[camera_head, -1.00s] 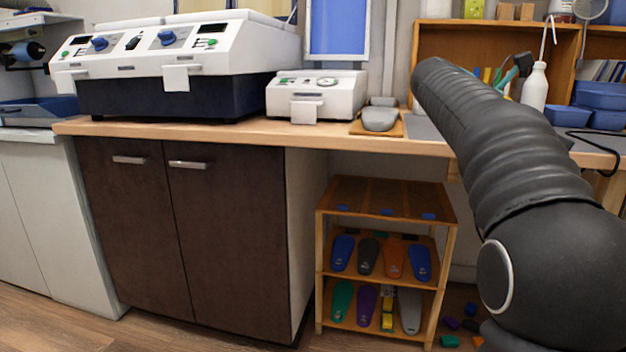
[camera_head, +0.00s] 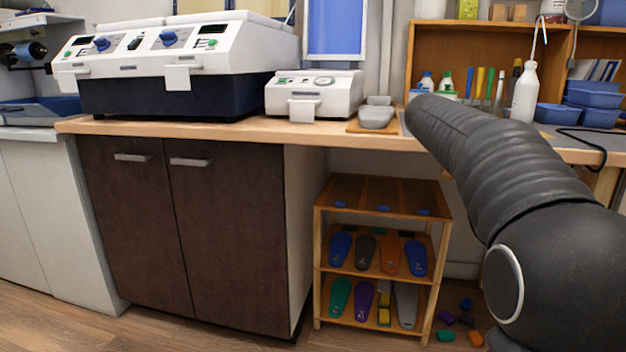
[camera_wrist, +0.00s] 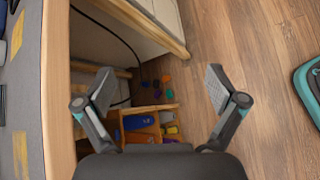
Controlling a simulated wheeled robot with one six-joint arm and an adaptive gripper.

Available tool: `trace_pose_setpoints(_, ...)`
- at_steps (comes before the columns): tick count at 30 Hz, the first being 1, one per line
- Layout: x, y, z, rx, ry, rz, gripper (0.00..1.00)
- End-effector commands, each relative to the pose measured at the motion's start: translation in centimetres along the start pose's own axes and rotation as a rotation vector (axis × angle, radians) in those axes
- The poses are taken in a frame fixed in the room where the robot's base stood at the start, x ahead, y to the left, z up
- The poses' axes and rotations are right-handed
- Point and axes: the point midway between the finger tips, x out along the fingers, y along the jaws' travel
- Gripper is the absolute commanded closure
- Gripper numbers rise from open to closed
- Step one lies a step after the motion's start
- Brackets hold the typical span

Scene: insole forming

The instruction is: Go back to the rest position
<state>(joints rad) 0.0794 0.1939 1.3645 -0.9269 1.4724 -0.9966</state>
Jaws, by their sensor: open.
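My gripper (camera_wrist: 160,90) shows in the wrist view. Its two fingers are wide apart with nothing between them. It hangs over the floor beside the front edge of the workbench (camera_wrist: 54,100), with the small wooden shelf (camera_wrist: 157,106) beyond and below it. In the head view my dark arm crosses the right side in front of the bench, and it hides my gripper there.
The wooden shelf (camera_head: 317,268) holds several coloured insoles under the workbench (camera_head: 200,129). Small coloured blocks (camera_head: 446,336) lie on the floor to its right. A large white machine (camera_head: 180,55), a small white machine (camera_head: 312,96) and a white bottle (camera_head: 524,95) stand on the bench.

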Motion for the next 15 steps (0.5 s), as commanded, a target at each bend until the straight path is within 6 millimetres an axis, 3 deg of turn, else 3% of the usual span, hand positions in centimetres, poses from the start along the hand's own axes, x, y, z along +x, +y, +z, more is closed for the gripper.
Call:
trace_pose_setpoints(3, 0.5, -4.4, -3.5, 0.191, 0.165, -0.055, 0.05)
trace_pose_setpoints(6, -0.1, -8.8, -5.7, 0.374, 0.299, -0.135, 0.05)
trace_pose_setpoints(15, -3.5, -22.5, -8.8, 0.844, 0.566, -0.449, 0.05)
